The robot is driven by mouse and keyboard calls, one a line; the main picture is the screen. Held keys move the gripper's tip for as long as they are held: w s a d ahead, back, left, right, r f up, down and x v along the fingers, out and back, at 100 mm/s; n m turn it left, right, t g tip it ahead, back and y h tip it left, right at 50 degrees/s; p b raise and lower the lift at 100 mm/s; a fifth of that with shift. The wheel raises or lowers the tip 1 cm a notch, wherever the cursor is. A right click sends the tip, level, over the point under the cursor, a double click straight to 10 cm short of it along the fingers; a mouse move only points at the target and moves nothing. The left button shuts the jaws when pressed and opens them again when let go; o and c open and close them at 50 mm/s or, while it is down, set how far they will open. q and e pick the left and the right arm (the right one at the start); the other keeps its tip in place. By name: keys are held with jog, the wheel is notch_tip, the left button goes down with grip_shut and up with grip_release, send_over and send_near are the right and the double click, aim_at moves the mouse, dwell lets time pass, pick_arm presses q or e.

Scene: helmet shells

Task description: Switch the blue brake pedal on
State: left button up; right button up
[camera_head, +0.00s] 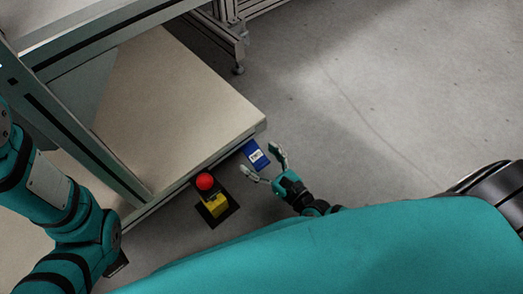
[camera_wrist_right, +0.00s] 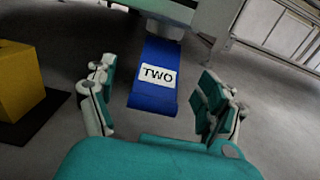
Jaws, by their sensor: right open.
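The blue brake pedal (camera_head: 255,155) is at the corner of the low beige platform, near the floor. In the right wrist view the blue pedal (camera_wrist_right: 154,97) slopes toward me, with a white label reading "TWO" on its face. My right gripper (camera_head: 262,163) is open and empty, its fingers spread toward the pedal. In the wrist view one finger shows on each side of the pedal, with visible gaps; contact cannot be made out. My left arm (camera_head: 65,205) shows at the left, but its gripper is not visible.
A red button (camera_head: 205,181) on a yellow box (camera_head: 215,204) stands on a dark base left of the pedal. The beige platform (camera_head: 185,95) and a metal frame (camera_head: 75,135) lie to the left. The grey floor (camera_head: 380,80) on the right is clear.

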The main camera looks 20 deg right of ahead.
notch_tip(320, 180, up, 9)
jog(key=shift+d+f, duration=0.1)
jog(key=shift+s, duration=0.15)
dwell(0.6)
